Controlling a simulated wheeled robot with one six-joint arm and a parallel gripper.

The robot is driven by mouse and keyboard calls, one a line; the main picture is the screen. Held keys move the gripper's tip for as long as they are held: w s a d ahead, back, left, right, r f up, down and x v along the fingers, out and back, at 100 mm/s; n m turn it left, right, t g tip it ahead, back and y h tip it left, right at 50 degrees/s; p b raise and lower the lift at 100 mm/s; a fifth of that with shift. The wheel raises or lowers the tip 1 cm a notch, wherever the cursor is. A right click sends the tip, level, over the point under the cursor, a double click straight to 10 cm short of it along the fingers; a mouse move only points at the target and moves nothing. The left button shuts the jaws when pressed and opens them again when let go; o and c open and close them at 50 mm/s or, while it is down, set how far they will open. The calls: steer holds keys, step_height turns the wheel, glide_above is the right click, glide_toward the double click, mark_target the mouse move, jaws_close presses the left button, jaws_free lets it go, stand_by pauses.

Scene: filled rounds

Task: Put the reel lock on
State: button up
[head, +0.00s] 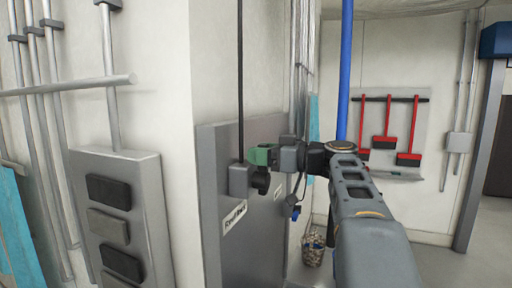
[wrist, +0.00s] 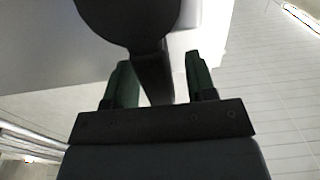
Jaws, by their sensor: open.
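A black knob (head: 261,181) on a stem sits at a grey box (head: 238,180) on the grey panel (head: 225,260); it appears to be the reel lock. A label (head: 235,214) below the box is too small to read surely. My gripper (head: 262,155) is at the box, just above the knob in the head view. In the wrist view its green fingers (wrist: 160,75) are apart, with the black stem between them. The round black knob (wrist: 122,15) is at the top of that view. Gaps show beside the stem. The box's far side is hidden.
A black cable (head: 240,75) hangs down to the box. A grey housing with dark blocks (head: 110,192) is at the left. A blue pipe (head: 344,80) rises behind my arm. Red-handled tools (head: 388,130) hang on the far wall. A bin (head: 313,248) stands on the floor.

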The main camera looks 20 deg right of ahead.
steer(key=shift+w+a, duration=0.45)
steer(key=shift+w, duration=0.1)
jaws_close()
